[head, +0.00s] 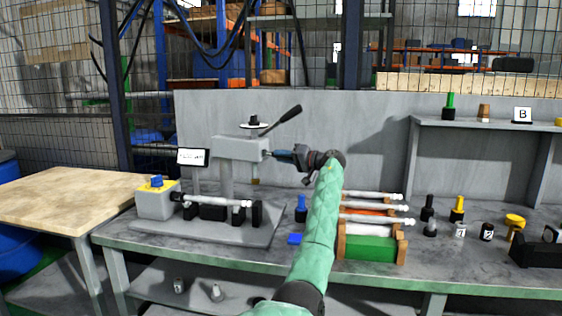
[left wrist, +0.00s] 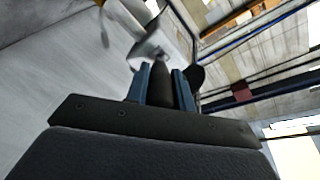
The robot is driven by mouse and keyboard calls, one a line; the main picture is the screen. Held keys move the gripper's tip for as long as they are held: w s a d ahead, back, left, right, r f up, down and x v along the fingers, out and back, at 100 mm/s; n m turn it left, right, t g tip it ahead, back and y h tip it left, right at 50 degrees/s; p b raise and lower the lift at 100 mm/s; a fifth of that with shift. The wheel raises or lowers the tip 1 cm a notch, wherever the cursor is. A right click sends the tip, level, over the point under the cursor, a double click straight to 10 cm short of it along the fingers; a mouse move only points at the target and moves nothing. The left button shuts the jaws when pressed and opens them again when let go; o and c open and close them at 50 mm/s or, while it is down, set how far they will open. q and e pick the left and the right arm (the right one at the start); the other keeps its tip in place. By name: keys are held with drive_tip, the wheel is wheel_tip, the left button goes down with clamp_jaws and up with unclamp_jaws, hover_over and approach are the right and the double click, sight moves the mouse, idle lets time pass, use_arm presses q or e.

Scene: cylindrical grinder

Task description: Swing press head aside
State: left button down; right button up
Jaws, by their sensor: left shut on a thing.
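The press head (head: 240,149) is a grey block on a grey column above the fixture plate (head: 262,236). A screen stands at its left, and a black-handled lever (head: 281,120) slants up to the right from its top. My left gripper (head: 272,155) is at the right side of the press head. In the left wrist view, its blue fingers are shut on a black handle (left wrist: 162,86) that points towards the pale press head (left wrist: 155,48). A shaft lies level on black supports below the head. My right gripper is out of view.
A rack (head: 370,250) with several white rods stands right of my arm. Small bottles and black and yellow parts are further right. A yellow-topped grey box (head: 156,202) is at the plate's left. A grey panel (head: 370,125) closes off the bench's back.

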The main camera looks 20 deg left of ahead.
use_arm(q)
drive_tip(key=shift+w, duration=0.35)
drive_tip(key=c, duration=1.2)
unclamp_jaws()
drive_tip(key=d, duration=0.7)
drive_tip(key=shift+w+d+b, duration=0.1)
drive_tip(key=shift+d+b, duration=0.3)
